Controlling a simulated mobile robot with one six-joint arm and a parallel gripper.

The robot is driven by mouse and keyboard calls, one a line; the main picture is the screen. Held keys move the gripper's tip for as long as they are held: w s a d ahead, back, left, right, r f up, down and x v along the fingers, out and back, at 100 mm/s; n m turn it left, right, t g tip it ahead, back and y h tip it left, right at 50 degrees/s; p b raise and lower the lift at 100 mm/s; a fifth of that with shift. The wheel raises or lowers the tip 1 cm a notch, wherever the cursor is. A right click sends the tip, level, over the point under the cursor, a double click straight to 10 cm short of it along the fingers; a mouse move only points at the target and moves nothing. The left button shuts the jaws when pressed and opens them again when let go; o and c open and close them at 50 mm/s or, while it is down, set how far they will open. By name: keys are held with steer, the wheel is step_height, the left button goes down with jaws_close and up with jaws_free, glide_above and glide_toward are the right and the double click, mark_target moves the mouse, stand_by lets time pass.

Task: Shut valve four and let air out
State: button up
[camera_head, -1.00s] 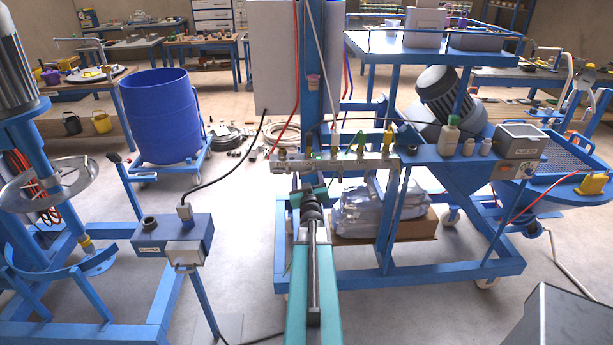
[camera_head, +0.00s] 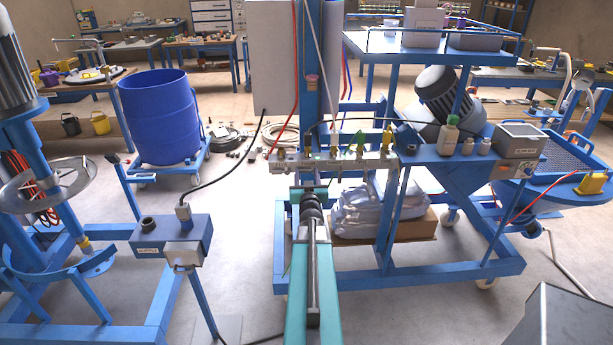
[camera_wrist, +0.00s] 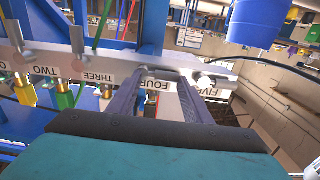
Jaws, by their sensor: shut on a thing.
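The grey valve manifold (camera_head: 340,164) runs along the front of the blue frame in the head view. The label FOUR (camera_wrist: 150,80) is partly covered by the left finger. My gripper (camera_wrist: 173,76) is at valve four, its dark fingers closed in on a part that they largely hide. A small red and dark piece (camera_wrist: 152,106) shows between the fingers. In the head view my wrist hides the fingertips.
Yellow (camera_wrist: 64,94) and green-sleeved fittings stand beside the neighbouring valves. Bottles (camera_head: 449,136) and a grey box (camera_head: 516,140) stand on the shelf at right. A blue drum (camera_head: 160,117) and a grey-blue control box (camera_head: 172,240) are at left.

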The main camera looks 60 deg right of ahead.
steer(key=shift+w, duration=0.1)
steer(key=o, duration=1.1)
steer(key=shift+c, duration=0.2)
steer(key=shift+a, duration=0.15)
